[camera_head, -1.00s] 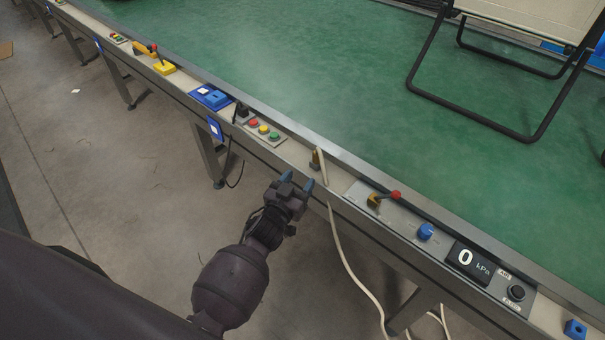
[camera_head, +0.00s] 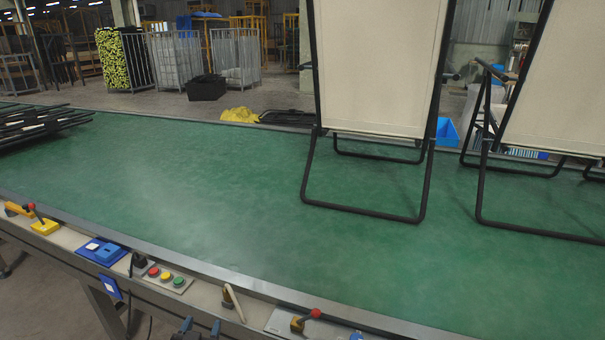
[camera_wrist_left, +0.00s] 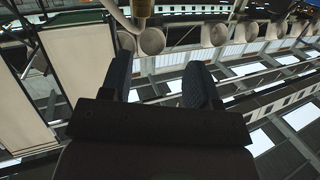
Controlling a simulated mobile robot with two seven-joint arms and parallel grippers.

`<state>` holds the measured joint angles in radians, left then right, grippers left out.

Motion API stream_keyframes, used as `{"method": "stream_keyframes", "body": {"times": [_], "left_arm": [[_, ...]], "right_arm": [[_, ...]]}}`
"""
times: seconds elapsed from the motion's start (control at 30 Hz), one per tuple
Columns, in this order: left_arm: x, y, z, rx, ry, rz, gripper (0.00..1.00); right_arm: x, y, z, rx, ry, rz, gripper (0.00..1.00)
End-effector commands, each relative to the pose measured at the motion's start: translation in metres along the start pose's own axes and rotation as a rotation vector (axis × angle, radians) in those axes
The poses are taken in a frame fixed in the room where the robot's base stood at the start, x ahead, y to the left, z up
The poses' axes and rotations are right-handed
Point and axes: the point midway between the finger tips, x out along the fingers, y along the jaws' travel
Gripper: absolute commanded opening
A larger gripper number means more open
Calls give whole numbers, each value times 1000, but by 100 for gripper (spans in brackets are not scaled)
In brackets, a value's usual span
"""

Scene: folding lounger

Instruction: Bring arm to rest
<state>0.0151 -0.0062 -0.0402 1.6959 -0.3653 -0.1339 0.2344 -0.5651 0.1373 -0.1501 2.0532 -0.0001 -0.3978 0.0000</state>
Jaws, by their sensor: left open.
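My left gripper (camera_head: 200,328) shows only its blue fingertips at the bottom edge of the head view, in front of the control rail. In the left wrist view, its two dark fingers (camera_wrist_left: 160,82) stand apart, open, with nothing between them. The rest of the left arm is cut off below the head view. My right gripper is in neither view. A lounger (camera_head: 380,70) with a cream panel and black tube legs stands on the green table. A second lounger (camera_head: 560,95) stands at the right.
The green table top (camera_head: 200,190) is bare at its middle. Red, yellow and green buttons (camera_head: 166,277), a blue box (camera_head: 104,252), a beige lever (camera_head: 235,303) and a red-knobbed lever (camera_head: 305,320) line the near rail. Dark folded frames (camera_head: 45,122) lie at the far left.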

Motion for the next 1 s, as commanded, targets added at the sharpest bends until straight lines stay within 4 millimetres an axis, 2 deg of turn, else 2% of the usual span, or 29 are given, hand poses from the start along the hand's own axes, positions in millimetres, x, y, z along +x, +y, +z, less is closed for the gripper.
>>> {"method": "stream_keyframes", "body": {"times": [0.27,0.5,0.7,0.83,1.0], "left_arm": [[-70,-16,29,16,-168,16,56],[-162,-24,65,-15,-340,58,56],[-223,-30,95,-22,-443,63,56],[-243,-33,108,-19,-486,58,56],[-249,-34,112,-19,-497,55,56]], "right_arm": [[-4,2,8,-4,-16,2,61],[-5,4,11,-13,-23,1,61],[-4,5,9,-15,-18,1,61],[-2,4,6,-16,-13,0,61],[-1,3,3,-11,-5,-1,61]]}}
